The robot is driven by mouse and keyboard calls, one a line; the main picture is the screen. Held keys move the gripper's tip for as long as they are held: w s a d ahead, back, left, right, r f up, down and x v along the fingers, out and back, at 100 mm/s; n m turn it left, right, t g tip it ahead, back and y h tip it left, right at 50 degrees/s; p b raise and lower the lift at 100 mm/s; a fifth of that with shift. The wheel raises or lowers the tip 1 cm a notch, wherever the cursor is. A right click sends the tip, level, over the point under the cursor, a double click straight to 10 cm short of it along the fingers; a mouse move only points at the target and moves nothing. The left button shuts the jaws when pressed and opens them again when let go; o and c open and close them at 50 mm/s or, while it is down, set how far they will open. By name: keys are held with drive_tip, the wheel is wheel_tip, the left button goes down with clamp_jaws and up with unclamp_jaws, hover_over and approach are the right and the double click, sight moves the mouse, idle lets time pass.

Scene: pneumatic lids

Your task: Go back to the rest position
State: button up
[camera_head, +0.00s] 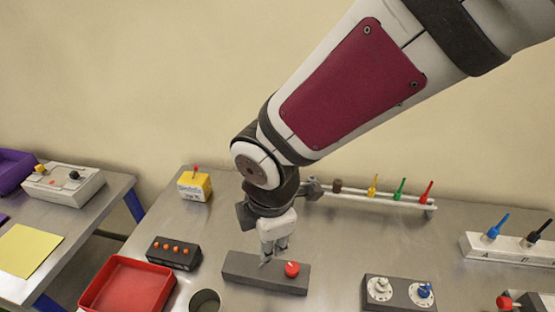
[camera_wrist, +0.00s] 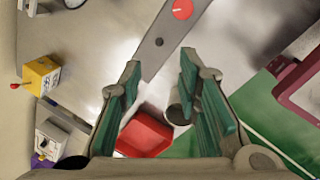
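My gripper (camera_head: 273,252) points down over the metal table, just above or behind the dark grey bar (camera_head: 240,268) with a red knob (camera_head: 292,268). In the wrist view my gripper (camera_wrist: 160,63) has its two green-padded fingers spread apart, with nothing between them. The bar (camera_wrist: 152,62) and its red knob (camera_wrist: 183,9) lie beyond the fingertips there. I cannot tell how large the gap between fingertips and bar is.
A red tray (camera_head: 127,286), grey cup (camera_head: 205,300) and black box with orange buttons (camera_head: 174,252) stand left. A yellow box (camera_head: 194,185) and a rail with coloured pegs (camera_head: 385,196) are behind. A two-dial block (camera_head: 398,293) stands right. Bare table lies between.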

drive_tip(key=s+d+r+m+t, duration=0.1)
drive_tip(key=s+d+r+m, duration=0.2)
drive_tip(key=d+r+m, duration=0.5)
drive_tip(key=s+d+r+m+t, duration=0.2)
drive_tip(key=d+r+m, duration=0.6)
drive_tip(key=d+m, duration=0.6)
drive_tip(key=shift+s+d+r+m+h, duration=0.3)
drive_tip(key=shift+s+d+r+m, duration=0.1)
drive_tip(key=shift+s+m, duration=0.15)
idle(1.2)
